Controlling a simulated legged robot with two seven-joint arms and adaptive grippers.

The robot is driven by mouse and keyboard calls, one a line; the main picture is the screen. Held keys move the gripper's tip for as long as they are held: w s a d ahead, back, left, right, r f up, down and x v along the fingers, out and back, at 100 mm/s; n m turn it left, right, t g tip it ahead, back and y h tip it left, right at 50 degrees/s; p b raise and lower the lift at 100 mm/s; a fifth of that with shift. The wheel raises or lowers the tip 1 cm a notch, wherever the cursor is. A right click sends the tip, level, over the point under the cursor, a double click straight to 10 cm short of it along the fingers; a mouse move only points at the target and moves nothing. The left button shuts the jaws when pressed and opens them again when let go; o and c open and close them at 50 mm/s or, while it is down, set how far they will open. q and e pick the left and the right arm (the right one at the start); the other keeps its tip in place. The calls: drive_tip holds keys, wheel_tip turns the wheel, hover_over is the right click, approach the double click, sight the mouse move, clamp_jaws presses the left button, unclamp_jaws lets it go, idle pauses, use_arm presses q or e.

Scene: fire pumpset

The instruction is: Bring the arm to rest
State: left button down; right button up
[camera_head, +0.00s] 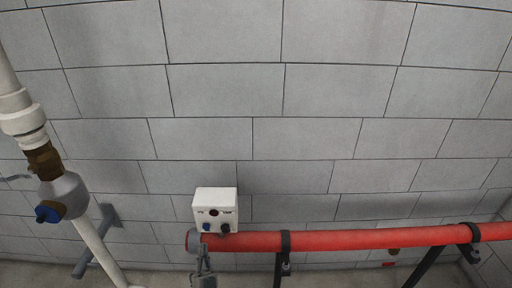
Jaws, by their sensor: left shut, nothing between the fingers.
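My left gripper (203,262) shows as a small grey shape at the bottom edge, left of centre. It is shut and empty, and it points up. Its tips are in front of or just below the left end of the red pipe (350,239); I cannot tell whether they touch it. Most of my left arm is out of the picture below. My right gripper is not in view.
A white box (215,208) with dark knobs is above the red pipe's left end. At the left, a white pipe (14,108) carries a grey valve body (66,192) with a blue part. A grey block wall (300,95) fills the background.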

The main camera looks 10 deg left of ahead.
use_arm(q)
drive_tip(key=s+d+f+m+g+h, duration=0.1)
drive_tip(key=s+d+f+g+h, duration=0.1)
drive_tip(key=d+f+g+h, duration=0.4)
drive_tip(key=s+d+f+m+g+h, duration=0.1)
drive_tip(key=s+d+f+g+h, duration=0.15)
drive_tip(key=f+g+h, duration=0.45)
drive_tip(key=s+f+n+g+y, duration=0.25)
drive_tip(key=s+g, duration=0.25)
drive_tip(key=s, duration=0.6)
drive_tip(key=s+f+n+g+y, duration=0.15)
drive_tip(key=s+f+g, duration=0.25)
drive_tip(key=s, duration=0.6)
wheel_tip(320, 180, down, 27)
drive_tip(key=s+g, duration=0.2)
drive_tip(key=s+a+f, duration=0.3)
drive_tip(key=s+f, duration=1.2)
drive_tip(key=s, duration=0.2)
drive_tip(key=shift+f+m+g, duration=0.35)
drive_tip(key=shift+m+g, duration=0.05)
